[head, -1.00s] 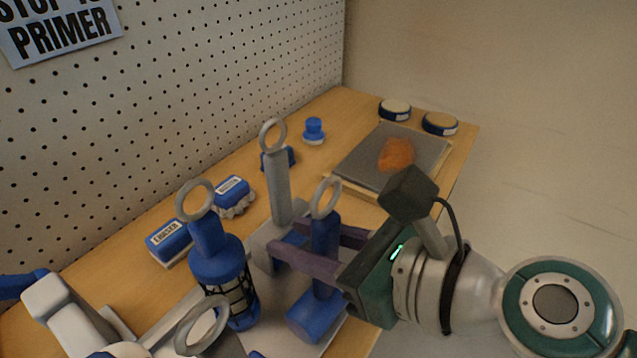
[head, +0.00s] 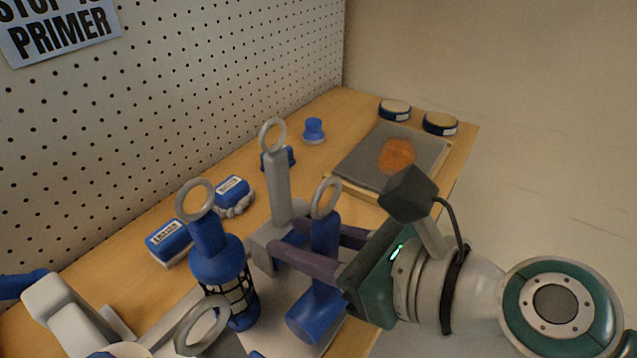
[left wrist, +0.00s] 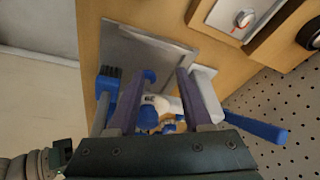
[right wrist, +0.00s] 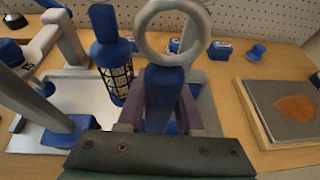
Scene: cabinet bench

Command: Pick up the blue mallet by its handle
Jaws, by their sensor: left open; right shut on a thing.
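The blue mallet (head: 325,238) stands upright on a pale plate, with a grey ring on top of its blue handle and a blue head at the bottom. My right gripper (head: 288,236) is shut on the handle, its purple fingers on either side. In the right wrist view the handle (right wrist: 163,95) fills the space between the fingers, and the ring (right wrist: 172,28) rises above them; the head is hidden. My left gripper (left wrist: 159,76) shows in its wrist view, open, with fingers apart over blue and white items. I cannot tell whether it touches them.
A grey mallet (head: 278,190) stands just behind, and a blue lantern-like tool (head: 215,262) is close on the left. Blue erasers or brushes (head: 168,240) lie by the pegboard. A grey board with an orange patch (head: 425,150) and two round tins (head: 440,123) are at the far right.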

